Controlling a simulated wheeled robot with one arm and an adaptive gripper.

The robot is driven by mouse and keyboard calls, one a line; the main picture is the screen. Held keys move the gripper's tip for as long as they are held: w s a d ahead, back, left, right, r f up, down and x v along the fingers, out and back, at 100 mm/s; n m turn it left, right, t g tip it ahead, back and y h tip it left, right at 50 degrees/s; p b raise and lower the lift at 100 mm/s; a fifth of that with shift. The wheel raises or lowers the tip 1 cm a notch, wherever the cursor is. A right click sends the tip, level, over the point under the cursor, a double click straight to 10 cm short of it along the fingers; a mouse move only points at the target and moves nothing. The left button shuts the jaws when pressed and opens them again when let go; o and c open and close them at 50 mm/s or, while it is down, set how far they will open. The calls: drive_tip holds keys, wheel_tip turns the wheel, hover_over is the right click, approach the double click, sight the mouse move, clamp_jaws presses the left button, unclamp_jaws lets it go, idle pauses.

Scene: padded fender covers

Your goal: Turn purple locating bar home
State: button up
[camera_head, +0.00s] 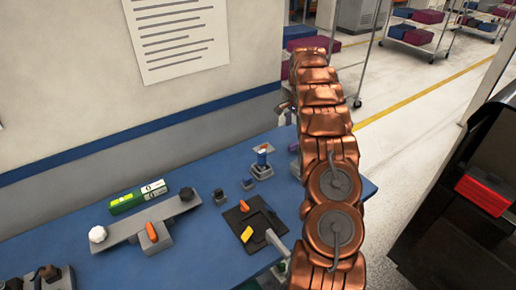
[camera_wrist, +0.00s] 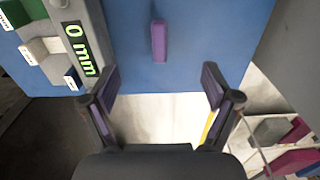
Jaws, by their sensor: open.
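The purple locating bar (camera_wrist: 159,41) stands out against the blue tabletop in the wrist view, its long side running up the picture. My gripper (camera_wrist: 160,88) is open and empty, its two fingers spread wide apart. The bar lies ahead of the gap between the fingertips, roughly centred, and the fingers do not touch it. In the head view my copper arm covers part of the table's right end, and I cannot make out the gripper or clearly pick out the bar there.
A grey unit with a "0 mm" display (camera_wrist: 80,50) stands left of the bar. The blue table (camera_head: 150,255) also carries a balance-like beam (camera_head: 125,232), a black plate (camera_head: 236,214) and a green-fronted box (camera_head: 138,197). Blue surface around the bar is clear.

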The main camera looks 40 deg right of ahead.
drive_tip(key=shift+r, duration=0.4)
drive_tip(key=shift+a+r, duration=0.2)
drive_tip(key=shift+r, duration=0.05)
drive_tip(key=shift+s+a+r+n, duration=0.1)
drive_tip(key=shift+a+r+n, duration=0.1)
drive_tip(key=shift+a, duration=0.25)
drive_tip(key=shift+a+r+n, duration=0.1)
drive_tip(key=shift+a+r, duration=0.05)
drive_tip(key=shift+a, duration=0.25)
drive_tip(key=s+a+r+n+b, duration=0.1)
drive_tip(key=s+a+r+n, duration=0.1)
drive_tip(key=a, duration=0.5)
drive_tip(key=s+a+r+n+b, duration=0.1)
drive_tip(key=s+a+r+n, duration=0.1)
drive_tip(key=a, duration=0.6)
drive_tip(key=s+a+r+n+g+b, duration=0.1)
drive_tip(key=s+a+r+n, duration=0.2)
drive_tip(key=a, duration=0.4)
drive_tip(key=shift+s+a+r, duration=0.4)
drive_tip(key=shift+s+r, duration=0.15)
drive_tip(key=shift+s, duration=0.85)
